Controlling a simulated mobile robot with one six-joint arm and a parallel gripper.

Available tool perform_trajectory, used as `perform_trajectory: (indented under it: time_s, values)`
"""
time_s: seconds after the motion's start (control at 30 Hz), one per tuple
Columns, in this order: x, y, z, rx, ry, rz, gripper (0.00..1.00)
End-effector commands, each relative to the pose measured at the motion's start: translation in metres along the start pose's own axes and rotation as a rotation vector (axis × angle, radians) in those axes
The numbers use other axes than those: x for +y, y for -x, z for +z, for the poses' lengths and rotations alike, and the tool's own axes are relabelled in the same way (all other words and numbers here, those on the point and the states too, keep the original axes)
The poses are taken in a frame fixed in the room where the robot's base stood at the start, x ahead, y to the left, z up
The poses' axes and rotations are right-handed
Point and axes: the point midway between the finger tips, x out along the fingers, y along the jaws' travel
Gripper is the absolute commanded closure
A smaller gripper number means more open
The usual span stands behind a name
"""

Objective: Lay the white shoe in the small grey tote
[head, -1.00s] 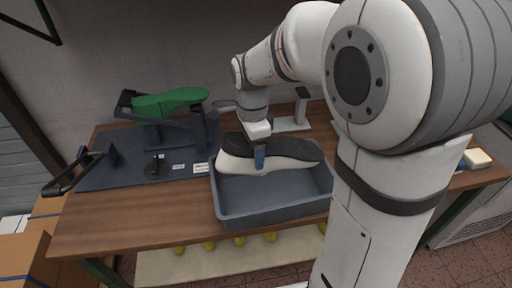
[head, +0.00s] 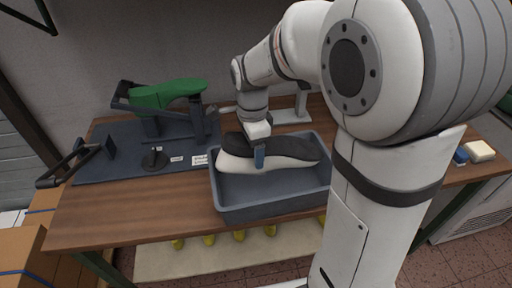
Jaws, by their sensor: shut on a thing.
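The white shoe (head: 236,163) has a white side and a dark sole that faces up. It is at the back part of the small grey tote (head: 262,211), level with or just above the rim; I cannot tell whether it touches the tote. My gripper (head: 259,160) points down and is shut on the middle of the shoe, with a blue finger showing on the near side. The far finger is hidden. The tote's front floor is bare, and its right end is partly hidden by my arm.
A green shoe last (head: 168,93) rests sole up on a dark stand on the blue-grey mat (head: 120,165) at left. A small black stand (head: 154,161) and white labels are on the mat. A grey post stand (head: 300,105) is behind the tote. The table (head: 130,222) is clear at front left.

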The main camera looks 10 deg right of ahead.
Motion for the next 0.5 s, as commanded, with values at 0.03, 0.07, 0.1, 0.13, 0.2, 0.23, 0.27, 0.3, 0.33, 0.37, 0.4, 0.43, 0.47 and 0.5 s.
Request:
perform_trajectory:
  time_s: [0.03, 0.07, 0.1, 0.13, 0.2, 0.23, 0.27, 0.3, 0.33, 0.37, 0.4, 0.43, 0.47, 0.5]
  values:
    - [-0.0001, 0.0008, 0.0, 0.0, 0.0, -0.001, 0.75]
    - [-0.0001, 0.0008, 0.0, 0.0, 0.0, -0.001, 0.75]
    - [-0.0001, 0.0008, 0.0, 0.0, 0.0, -0.001, 0.75]
    - [-0.0001, 0.0008, 0.0, 0.0, 0.0, -0.001, 0.75]
    - [-0.0001, 0.0009, 0.0, 0.0, 0.0, -0.001, 0.75]
    - [-0.0001, 0.0009, 0.0, 0.0, 0.0, -0.001, 0.75]
    - [-0.0001, 0.0009, 0.0001, 0.0, 0.0, -0.001, 0.75]
    - [-0.0001, 0.0009, 0.0001, 0.0, 0.0, -0.001, 0.37]
    - [-0.0001, 0.0009, 0.0001, 0.0, 0.0, -0.001, 0.34]
    - [-0.0001, 0.0009, 0.0001, 0.0, 0.0, -0.001, 0.32]
    - [-0.0001, 0.0009, 0.0001, 0.0, 0.0, -0.001, 0.28]
    - [-0.0001, 0.0009, 0.0001, 0.0, 0.0, -0.001, 0.26]
    - [-0.0001, 0.0008, 0.0001, 0.0, 0.0, -0.001, 0.23]
    - [-0.0001, 0.0008, 0.0001, 0.0, 0.0, -0.001, 0.2]
